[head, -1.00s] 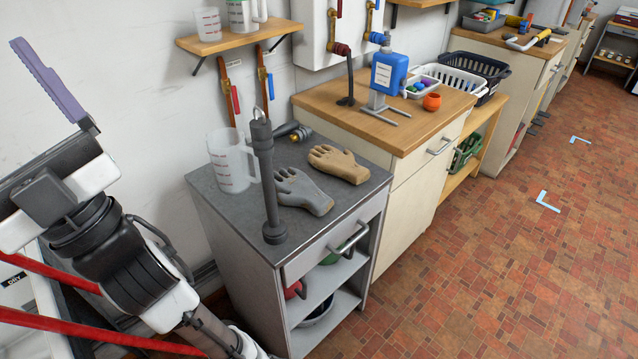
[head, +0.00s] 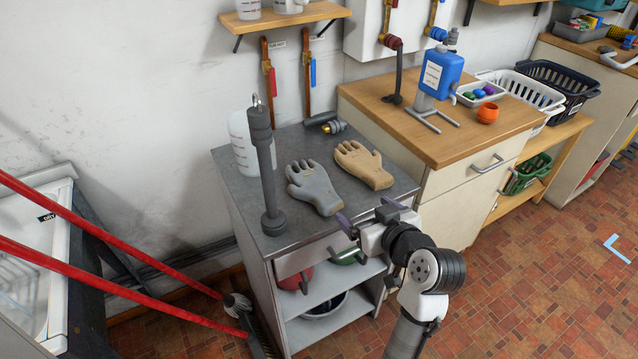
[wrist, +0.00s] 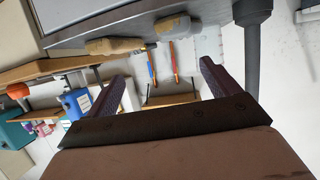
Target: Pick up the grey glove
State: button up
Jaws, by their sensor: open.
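The grey glove (head: 315,187) lies flat on the grey cabinet top (head: 243,193), fingers toward the wall. A tan glove (head: 363,165) lies just to its right, apart from it. My gripper (head: 364,222) is at the cabinet's front edge, near the right front corner, to the right of and nearer than the grey glove and not touching it. In the wrist view my gripper (wrist: 165,90) has its two purple fingers wide apart with nothing between them. The grey glove (wrist: 173,27) shows edge-on there, beyond the fingers, beside the tan glove (wrist: 114,46).
A dark upright post (head: 264,170) stands on the cabinet left of the grey glove, with a clear measuring jug (head: 243,143) behind it. A dark nozzle-like fitting (head: 328,124) lies at the back. A wooden-topped cabinet (head: 430,140) with a blue bottle (head: 439,75) adjoins on the right.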

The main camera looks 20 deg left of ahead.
aim_at(332, 204)
jog(key=shift+n+g+y, duration=0.3)
jog(key=shift+n+g, duration=0.2)
jog(key=shift+g, duration=0.2)
jog(key=w+a+f, duration=0.1)
jog(key=a, duration=0.1)
jog(key=a+f+p, duration=0.1)
jog(key=a+f, duration=0.1)
jog(key=w+a+f, duration=0.1)
jog(key=a, duration=0.1)
jog(key=shift+w+a+f+p, duration=0.15)
jog(key=shift+w+f+p, duration=0.15)
jog(key=shift+w, duration=0.05)
jog(key=p+x, duration=0.2)
jog(key=x, duration=0.2)
jog(key=shift+a, duration=0.2)
jog(key=shift+w+a+f, duration=0.25)
jog(key=shift+w+a, duration=0.05)
jog(key=c, duration=1.1)
jog(key=shift+r, duration=0.15)
